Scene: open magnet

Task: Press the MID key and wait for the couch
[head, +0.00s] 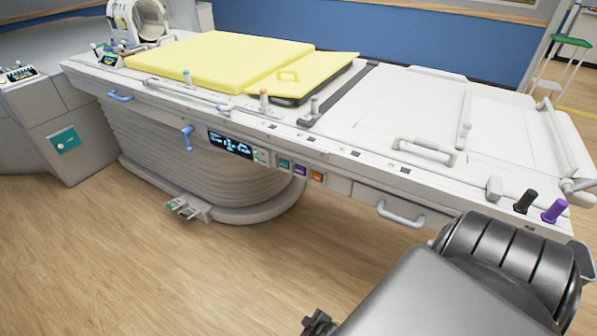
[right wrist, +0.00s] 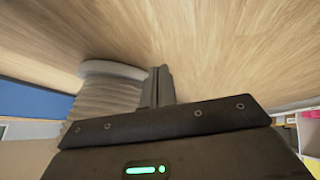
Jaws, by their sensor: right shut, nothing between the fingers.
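The couch (head: 352,170) is long and white, with a yellow mattress (head: 222,62) on its left half. Its near side carries a dark display (head: 230,145) and a row of small keys: a teal key (head: 284,165), a purple key (head: 300,169) and an orange key (head: 317,176). Their labels are too small to read, so I cannot tell which is MID. My right arm crosses the lower right of the head view. My right gripper (right wrist: 158,86) is shut and empty in the right wrist view, with floor and the couch pedestal beyond it. My left gripper is not in view.
The ribbed pedestal (head: 205,170) has a foot pedal (head: 187,208) at its base. A pale handle (head: 400,214) juts from the couch side, and black and purple knobs (head: 555,211) stand at its right end. The wood floor (head: 130,270) in front is clear.

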